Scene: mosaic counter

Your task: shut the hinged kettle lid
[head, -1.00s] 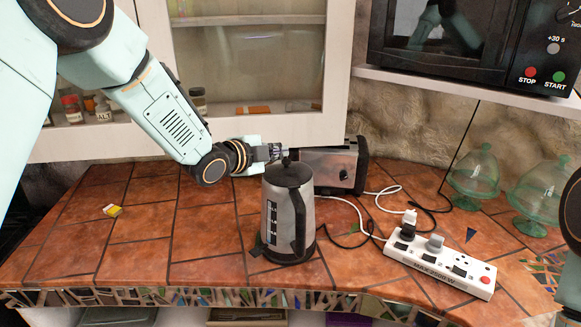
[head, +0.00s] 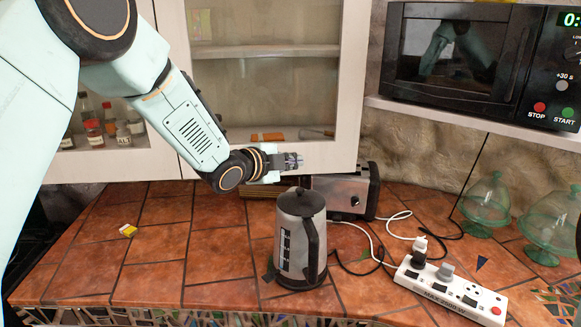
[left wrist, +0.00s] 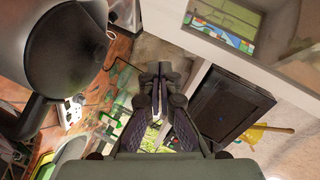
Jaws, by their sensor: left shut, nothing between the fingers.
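The kettle (head: 290,251) stands upright on the tiled counter, grey with a black base and a black handle on its right. Its dark lid (head: 299,203) lies down on the top and looks shut. In the left wrist view the lid (left wrist: 66,48) is a dark disc at the upper left, with the kettle's handle (left wrist: 22,122) below it. My left gripper (head: 298,161) is shut and empty, above and behind the lid, apart from it. Its fingertips (left wrist: 160,72) also show in the left wrist view. My right gripper is not in view.
A toaster (head: 342,192) stands behind the kettle. A white power strip (head: 450,290) with plugs and cables lies to the right, near green glass jars (head: 488,204). A cabinet (head: 345,80) hangs behind my left arm. The counter left of the kettle is mostly clear.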

